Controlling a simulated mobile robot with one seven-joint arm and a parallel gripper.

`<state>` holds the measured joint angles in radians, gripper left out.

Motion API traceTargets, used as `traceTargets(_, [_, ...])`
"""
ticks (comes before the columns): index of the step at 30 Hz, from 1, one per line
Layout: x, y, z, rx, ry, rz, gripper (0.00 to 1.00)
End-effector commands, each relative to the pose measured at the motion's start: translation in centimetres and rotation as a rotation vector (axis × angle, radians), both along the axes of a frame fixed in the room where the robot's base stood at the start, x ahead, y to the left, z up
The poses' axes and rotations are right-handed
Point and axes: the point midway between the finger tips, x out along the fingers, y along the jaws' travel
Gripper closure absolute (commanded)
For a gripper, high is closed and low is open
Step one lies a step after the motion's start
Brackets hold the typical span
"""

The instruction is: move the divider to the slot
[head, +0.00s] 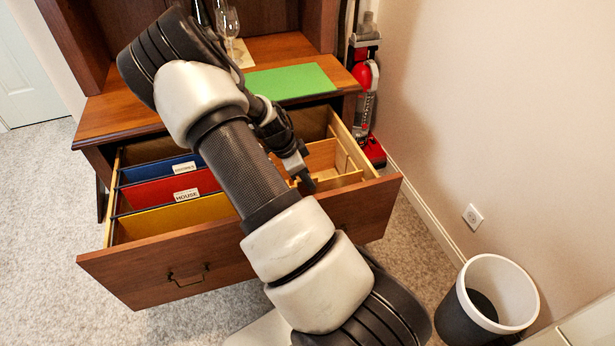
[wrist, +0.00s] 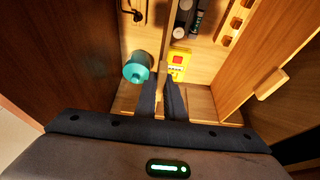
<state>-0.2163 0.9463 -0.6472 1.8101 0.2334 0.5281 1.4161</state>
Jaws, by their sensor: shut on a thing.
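My gripper (wrist: 165,84) is shut on a thin light-wood piece, which I take to be the divider (wrist: 163,68). Its pale end shows between and just beyond the fingertips; the rest is hidden by the fingers. In the head view my gripper (head: 304,182) points down into the right part of the open drawer, near its front. A light-wood rail with several notches (wrist: 235,22) runs along the right in the wrist view; these look like slots. I cannot tell whether the divider touches the drawer floor or sits in a slot.
The drawer (head: 165,262) holds blue, red and yellow folders (head: 172,191) at left. A teal round object (wrist: 137,67) and a yellow-and-red item (wrist: 178,63) lie near my fingertips. Dark items (wrist: 188,18) lie beyond. A waste bin (head: 505,290) stands at right.

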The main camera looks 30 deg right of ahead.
Motion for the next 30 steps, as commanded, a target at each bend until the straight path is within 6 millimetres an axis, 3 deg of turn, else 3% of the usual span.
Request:
traceTargets(21, [0.0, 0.0, -2.9, 0.0, -0.001, 0.0, 1.0])
traceTargets(22, [0.0, 0.0, -2.9, 0.0, -0.001, 0.0, 0.86])
traceTargets(25, [0.0, 0.0, -2.9, 0.0, 0.0, 0.0, 0.69])
traceTargets(30, [0.0, 0.0, -2.9, 0.0, 0.0, 0.001, 0.69])
